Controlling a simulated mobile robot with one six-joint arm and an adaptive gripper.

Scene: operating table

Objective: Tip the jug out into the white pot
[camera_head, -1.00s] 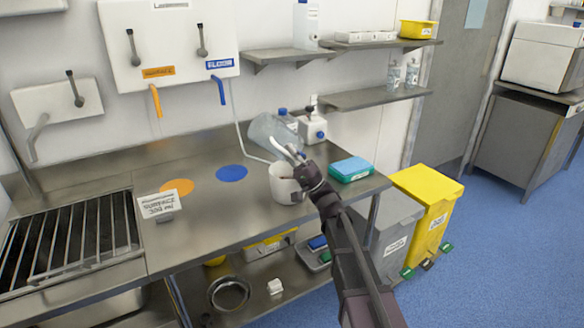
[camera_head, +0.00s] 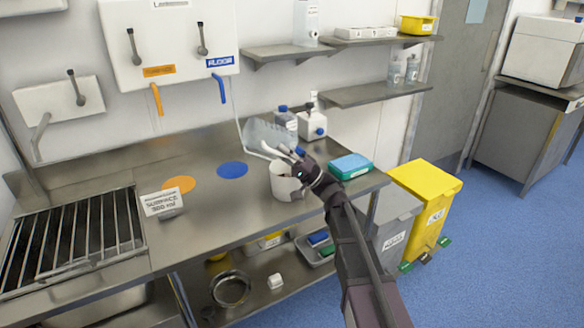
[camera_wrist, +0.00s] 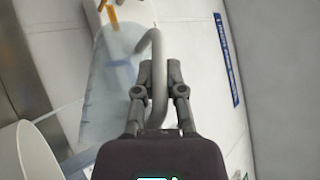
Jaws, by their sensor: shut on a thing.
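The clear jug (camera_head: 266,136) is held tilted in the head view, just above and behind the white pot. My gripper (camera_head: 298,158) is shut on its handle. In the wrist view my gripper (camera_wrist: 158,95) closes its two fingers on the pale curved handle, with the clear jug body (camera_wrist: 112,85) to the left. The white pot (camera_head: 285,186) stands upright on the steel counter, with something dark showing inside its mouth. Its rim also shows at the lower left of the wrist view (camera_wrist: 30,150). I cannot tell whether liquid is leaving the jug.
Bottles (camera_head: 312,124) stand behind the jug by the wall. A teal box (camera_head: 350,166) lies right of the pot. A blue disc (camera_head: 232,170), an orange disc (camera_head: 179,185) and a small sign (camera_head: 162,203) are to the left. Much of the counter between them is clear.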

